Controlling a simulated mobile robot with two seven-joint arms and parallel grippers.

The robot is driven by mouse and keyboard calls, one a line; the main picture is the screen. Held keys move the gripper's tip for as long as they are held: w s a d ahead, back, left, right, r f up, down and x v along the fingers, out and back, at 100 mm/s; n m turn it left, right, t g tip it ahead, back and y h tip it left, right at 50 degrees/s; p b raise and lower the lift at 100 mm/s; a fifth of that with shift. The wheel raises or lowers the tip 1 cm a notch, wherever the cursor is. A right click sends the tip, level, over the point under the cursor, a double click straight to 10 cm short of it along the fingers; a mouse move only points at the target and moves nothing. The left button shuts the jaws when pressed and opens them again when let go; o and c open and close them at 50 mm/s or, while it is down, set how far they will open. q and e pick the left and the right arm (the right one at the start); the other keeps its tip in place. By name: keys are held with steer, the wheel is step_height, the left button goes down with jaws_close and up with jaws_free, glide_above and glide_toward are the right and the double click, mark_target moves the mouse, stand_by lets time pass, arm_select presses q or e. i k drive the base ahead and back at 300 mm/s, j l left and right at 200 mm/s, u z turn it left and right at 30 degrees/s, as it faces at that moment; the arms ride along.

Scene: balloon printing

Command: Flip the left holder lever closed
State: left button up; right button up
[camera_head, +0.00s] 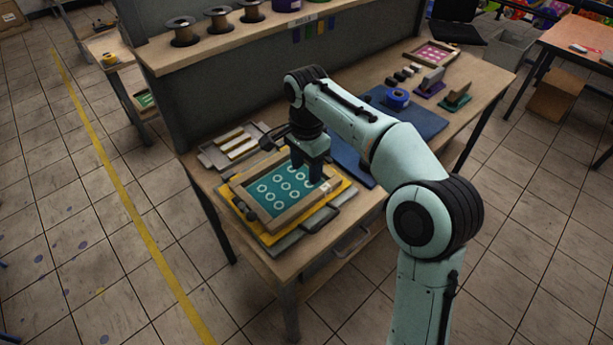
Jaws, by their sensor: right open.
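A wooden-framed printing screen (240,202) with a teal mesh and white rings lies on a yellow board (346,191) over a grey base on the table. A small dark part that looks like a holder lever (244,211) is at the screen's left corner; whether it is open or closed is too small to tell. My right gripper (308,178) points down over the screen's right part, its dark fingers open with nothing seen between them. I cannot tell whether the fingertips touch the screen. My left gripper is not in view.
A grey tray with pale bars (238,145) lies behind the screen. A blue mat (425,121) with a blue tape roll (397,98) lies to the right. A shelf (235,37) with several spools stands at the back. The table's front edge is close to the screen.

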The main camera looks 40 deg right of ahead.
mark_target(252, 216)
steer(key=k, duration=1)
